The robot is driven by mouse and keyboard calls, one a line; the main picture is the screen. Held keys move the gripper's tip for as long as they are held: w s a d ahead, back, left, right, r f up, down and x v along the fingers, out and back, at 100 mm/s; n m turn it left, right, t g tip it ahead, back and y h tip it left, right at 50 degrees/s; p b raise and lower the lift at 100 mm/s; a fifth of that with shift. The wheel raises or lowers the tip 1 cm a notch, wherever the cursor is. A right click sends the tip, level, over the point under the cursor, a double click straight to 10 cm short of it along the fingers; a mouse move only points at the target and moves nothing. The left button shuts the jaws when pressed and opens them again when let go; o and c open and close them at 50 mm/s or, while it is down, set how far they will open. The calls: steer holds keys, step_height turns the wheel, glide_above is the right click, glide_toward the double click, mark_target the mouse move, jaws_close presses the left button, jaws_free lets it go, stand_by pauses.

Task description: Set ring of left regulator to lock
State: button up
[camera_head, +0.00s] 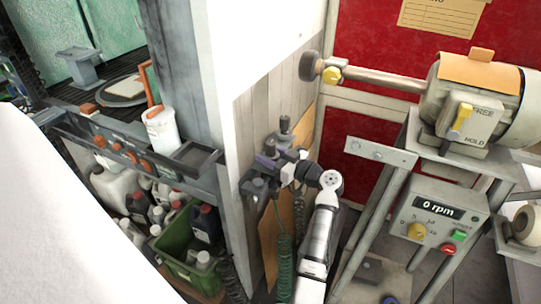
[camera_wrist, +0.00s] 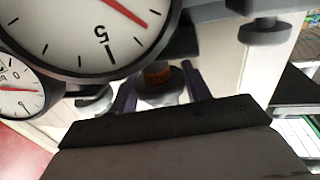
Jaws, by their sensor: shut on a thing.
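In the wrist view my gripper (camera_wrist: 160,85) has its two dark purple fingers on either side of a grey regulator ring (camera_wrist: 163,99) with an orange band (camera_wrist: 157,75). It is shut on this ring. The ring's setting cannot be read. A large gauge (camera_wrist: 90,30) with a red needle is beside it, seen upside down. In the head view my gripper (camera_head: 270,162) is at the regulators on the wooden panel, and my arm hides part of them. A regulator knob (camera_head: 285,125) stands behind it and another (camera_head: 257,186) at the lower left.
A smaller gauge (camera_wrist: 18,90) is at the left of the wrist view. A green coiled hose (camera_head: 285,265) hangs below the regulators. The buffing machine (camera_head: 475,100) and its 0 rpm control box (camera_head: 437,220) stand at right. Shelves with a green crate (camera_head: 185,265) are at left.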

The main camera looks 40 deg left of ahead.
steer(key=shift+f+b, duration=1.1)
steer(key=shift+b, duration=0.7)
steer(key=shift+r, duration=0.1)
steer(key=o, duration=1.4)
steer(key=shift+d, duration=0.1)
steer(key=d+b, duration=0.1)
steer(key=d, duration=0.3)
steer(key=d+b, duration=0.1)
steer(key=d, duration=0.4)
steer(key=d+b, duration=0.2)
steer(key=d, duration=0.2)
steer(key=shift+w+d, duration=0.25)
steer(key=shift+d, duration=0.15)
steer(key=shift+a+r, duration=0.1)
